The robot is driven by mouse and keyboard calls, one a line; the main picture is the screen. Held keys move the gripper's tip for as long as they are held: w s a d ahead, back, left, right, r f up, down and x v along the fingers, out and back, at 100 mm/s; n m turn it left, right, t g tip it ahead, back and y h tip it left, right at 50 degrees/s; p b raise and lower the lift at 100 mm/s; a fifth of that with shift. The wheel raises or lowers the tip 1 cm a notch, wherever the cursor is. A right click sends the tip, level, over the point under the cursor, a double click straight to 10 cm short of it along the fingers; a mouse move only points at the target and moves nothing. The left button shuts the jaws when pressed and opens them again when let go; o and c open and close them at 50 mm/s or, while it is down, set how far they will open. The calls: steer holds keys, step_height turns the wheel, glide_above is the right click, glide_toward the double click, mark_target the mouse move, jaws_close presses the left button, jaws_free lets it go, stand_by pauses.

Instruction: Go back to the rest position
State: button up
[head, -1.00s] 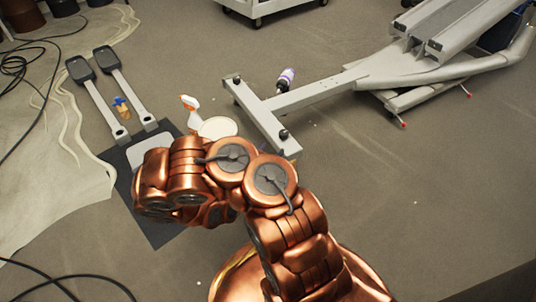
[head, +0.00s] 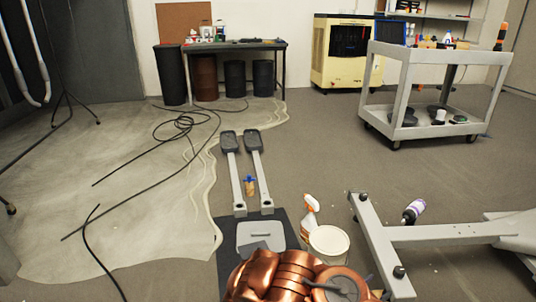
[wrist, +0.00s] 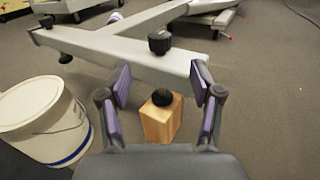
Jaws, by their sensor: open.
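My gripper (wrist: 160,100) is open in the wrist view, its two purple-padded fingers apart with nothing held between them. Beyond the fingers a wooden block (wrist: 162,120) with a black knob on top stands on the floor, close to the grey machine frame (wrist: 130,48). In the head view only my copper arm shows at the bottom edge; my gripper is hidden there. The grey frame (head: 440,235) lies at the lower right in that view.
A white bucket (head: 328,246) and a spray bottle (head: 310,215) stand left of the frame. Two pedal arms (head: 238,175) lie by a dark mat (head: 222,240). A grey cart (head: 430,75) stands at the back right. Black cables (head: 140,205) cross the left floor.

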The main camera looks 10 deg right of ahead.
steer(key=s+r+m+g+y+p, duration=0.1)
steer(key=s+r+m+g+p, duration=0.4)
steer(key=r, duration=0.9)
steer(key=s+d+r+m+g+p, duration=0.1)
steer(key=s+r+m+g+p, duration=0.5)
steer(key=r, duration=0.8)
steer(key=s+r+m+g+y+p, duration=0.15)
steer(key=s+r+m+p, duration=0.4)
steer(key=r, duration=0.85)
steer(key=s+a+r+m+t+y+p, duration=0.1)
steer(key=s+a+r+y+p, duration=0.2)
steer(key=a+r+p, duration=0.6)
steer(key=s+a+r+m+t+y+p, duration=0.2)
steer(key=a+r+y+p, duration=0.4)
steer(key=a+r+p, duration=0.3)
steer(key=s+a+r+m+t+y+p, duration=0.2)
steer(key=s+a+r+y+p, duration=0.2)
steer(key=a+r+p, duration=0.5)
steer(key=shift+s+r+y, duration=0.25)
steer(key=shift+s+y, duration=0.05)
steer(key=shift+y, duration=0.45)
